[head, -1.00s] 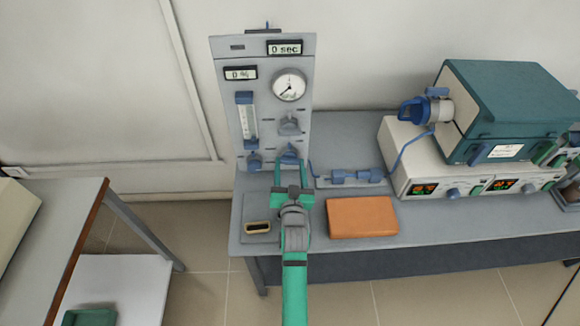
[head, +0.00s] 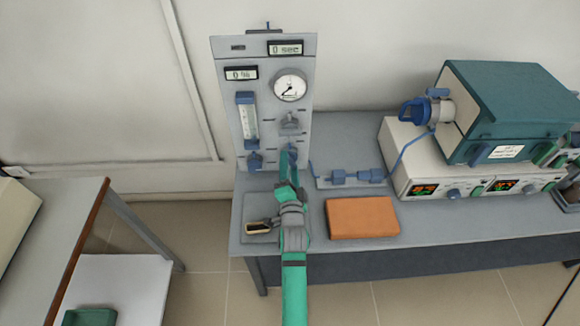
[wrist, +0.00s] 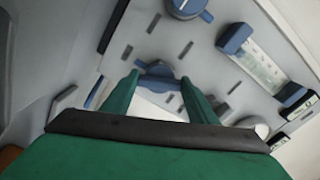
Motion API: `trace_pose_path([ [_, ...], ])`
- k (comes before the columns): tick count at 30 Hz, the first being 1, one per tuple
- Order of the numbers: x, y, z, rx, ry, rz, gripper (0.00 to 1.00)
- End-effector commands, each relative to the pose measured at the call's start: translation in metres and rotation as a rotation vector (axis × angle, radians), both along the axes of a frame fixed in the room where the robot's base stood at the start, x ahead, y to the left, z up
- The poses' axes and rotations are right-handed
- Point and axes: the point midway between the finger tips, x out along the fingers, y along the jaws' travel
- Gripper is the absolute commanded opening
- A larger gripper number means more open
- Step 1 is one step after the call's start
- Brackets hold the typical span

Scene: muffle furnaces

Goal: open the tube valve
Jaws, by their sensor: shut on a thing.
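A grey upright panel (head: 222,85) stands at the back of the bench, with valve knobs on its lower front. My gripper (head: 290,158) reaches the lower right blue valve knob (wrist: 157,70), which I take as the tube valve. In the wrist view, the green fingers (wrist: 158,88) stand on either side of the knob and are shut on its blue handle. In the head view, the fingers overlap edge-on and mostly hide this knob. Its exact turn angle is hard to tell.
Another blue knob (head: 254,160) sits left of the gripper, and a grey knob (head: 290,124) above. A flowmeter (head: 247,118) and round gauge (head: 289,86) are on the panel. An orange block (head: 361,218) and a blue-fitted tube (head: 352,177) lie to the right.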

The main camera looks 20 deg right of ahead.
Motion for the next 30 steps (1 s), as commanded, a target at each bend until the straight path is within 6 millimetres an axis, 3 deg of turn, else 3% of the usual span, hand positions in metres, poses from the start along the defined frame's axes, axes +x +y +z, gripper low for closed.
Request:
trace_pose_path([
  [15, -0.0004, -0.0004, 0.0011, 0.357, -0.101, -0.001, 0.31],
  [30, -0.0007, -0.0021, 0.0013, 0.442, -0.127, -0.004, 0.31],
])
